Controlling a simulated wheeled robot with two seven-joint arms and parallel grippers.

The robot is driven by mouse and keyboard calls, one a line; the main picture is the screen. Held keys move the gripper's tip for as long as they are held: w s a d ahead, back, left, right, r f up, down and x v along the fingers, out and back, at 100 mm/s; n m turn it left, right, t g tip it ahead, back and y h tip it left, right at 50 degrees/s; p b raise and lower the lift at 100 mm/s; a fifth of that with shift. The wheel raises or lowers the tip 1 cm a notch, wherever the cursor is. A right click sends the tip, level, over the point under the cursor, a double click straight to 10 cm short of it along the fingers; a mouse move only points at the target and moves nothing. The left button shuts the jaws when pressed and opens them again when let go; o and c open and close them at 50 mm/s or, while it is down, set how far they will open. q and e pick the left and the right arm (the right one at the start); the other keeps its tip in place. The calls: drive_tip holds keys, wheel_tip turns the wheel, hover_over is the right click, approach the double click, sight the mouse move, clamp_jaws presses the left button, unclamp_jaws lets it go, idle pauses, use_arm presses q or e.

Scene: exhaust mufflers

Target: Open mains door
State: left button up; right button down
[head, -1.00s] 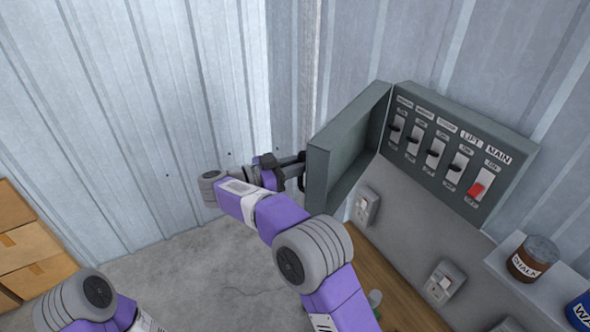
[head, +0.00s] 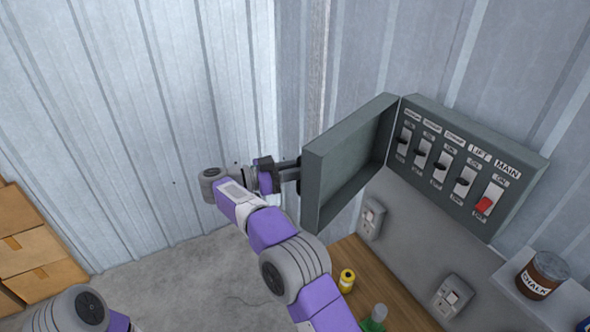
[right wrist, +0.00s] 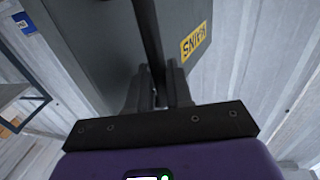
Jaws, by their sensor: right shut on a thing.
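The grey mains door (head: 352,165) is swung open to the left of the switch box (head: 470,165), showing its inner side in the head view. Its outer face (right wrist: 105,40) with a yellow MAINS label (right wrist: 197,41) fills the top of the right wrist view. My right gripper (head: 290,172) is at the door's outer side. In the wrist view, it (right wrist: 160,90) is shut on the dark door handle (right wrist: 148,35). My left arm shows only at the lower left of the head view; its gripper is out of frame.
The box holds several switches, including a red MAIN switch (head: 485,205). Sockets (head: 372,217) sit below, above a wooden bench (head: 395,290) with a yellow item (head: 347,280) and green bottle (head: 375,317). A chalk jar (head: 542,275) stands on a shelf. Boxes (head: 35,250) stand left.

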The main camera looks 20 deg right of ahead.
drive_tip(key=shift+d+r, duration=0.25)
drive_tip(key=shift+d, duration=0.05)
drive_tip(key=c, duration=1.3)
unclamp_jaws()
drive_tip(key=shift+d, duration=0.1)
drive_tip(key=shift+o, duration=0.7)
drive_tip(key=shift+d+f, duration=0.15)
drive_tip(key=shift+d, duration=0.1)
drive_tip(key=shift+a, duration=0.6)
use_arm(q)
drive_tip(key=shift+d, duration=0.15)
use_arm(e)
drive_tip(key=a, duration=0.6)
drive_tip(key=shift+a, duration=0.35)
drive_tip(key=shift+s+a, duration=0.1)
drive_tip(key=shift+f, duration=0.1)
